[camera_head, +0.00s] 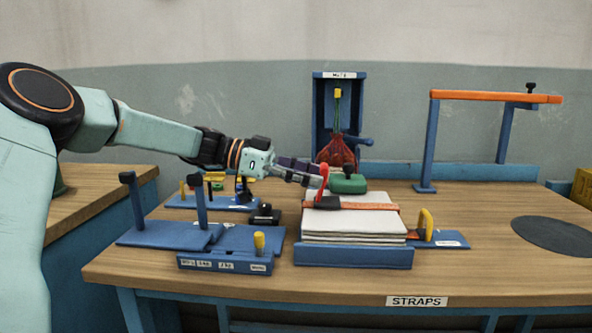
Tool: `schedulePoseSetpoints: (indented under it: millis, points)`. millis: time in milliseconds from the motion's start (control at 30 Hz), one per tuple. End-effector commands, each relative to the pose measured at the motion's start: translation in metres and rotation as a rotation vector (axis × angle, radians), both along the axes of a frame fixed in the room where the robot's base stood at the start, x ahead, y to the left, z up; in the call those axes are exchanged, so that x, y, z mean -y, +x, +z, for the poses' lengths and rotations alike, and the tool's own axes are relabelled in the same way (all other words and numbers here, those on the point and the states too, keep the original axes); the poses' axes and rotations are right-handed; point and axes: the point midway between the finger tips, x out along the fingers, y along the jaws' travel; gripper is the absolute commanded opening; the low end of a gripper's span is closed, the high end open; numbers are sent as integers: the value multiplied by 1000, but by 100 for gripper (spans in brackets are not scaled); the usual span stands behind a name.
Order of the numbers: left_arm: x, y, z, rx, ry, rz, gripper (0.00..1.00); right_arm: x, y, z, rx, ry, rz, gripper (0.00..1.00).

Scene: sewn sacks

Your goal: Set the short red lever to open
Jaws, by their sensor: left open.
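The short red lever (322,182) stands up at a slight tilt from a dark buckle (328,203). The buckle sits on an orange strap (370,206) that crosses a stack of pale sacks or sheets (355,225). My left gripper (309,175) reaches in from the left at the lever's height, with its fingertips at the lever's left side. It is open; I cannot tell whether the fingers touch the lever or straddle it. My right gripper is not in view.
A blue tray (353,257) holds the stack. A yellow lever (426,222) stands at its right, and a green object (347,184) behind. Blue fixtures with black-knobbed posts (200,205) stand left. A red netted bundle (337,152) hangs in a blue frame. The right tabletop is mostly clear.

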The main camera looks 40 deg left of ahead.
Motion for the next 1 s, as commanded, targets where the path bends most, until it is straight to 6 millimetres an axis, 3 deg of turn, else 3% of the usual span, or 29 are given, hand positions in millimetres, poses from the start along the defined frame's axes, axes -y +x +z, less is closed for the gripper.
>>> schedulePoseSetpoints:
  millis: [600, 1000]
  points:
    - [-87, -54, 28, 5, -1, 3, 57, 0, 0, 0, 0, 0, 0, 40]
    - [-97, -60, 30, 3, 0, 1, 57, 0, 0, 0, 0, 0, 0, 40]
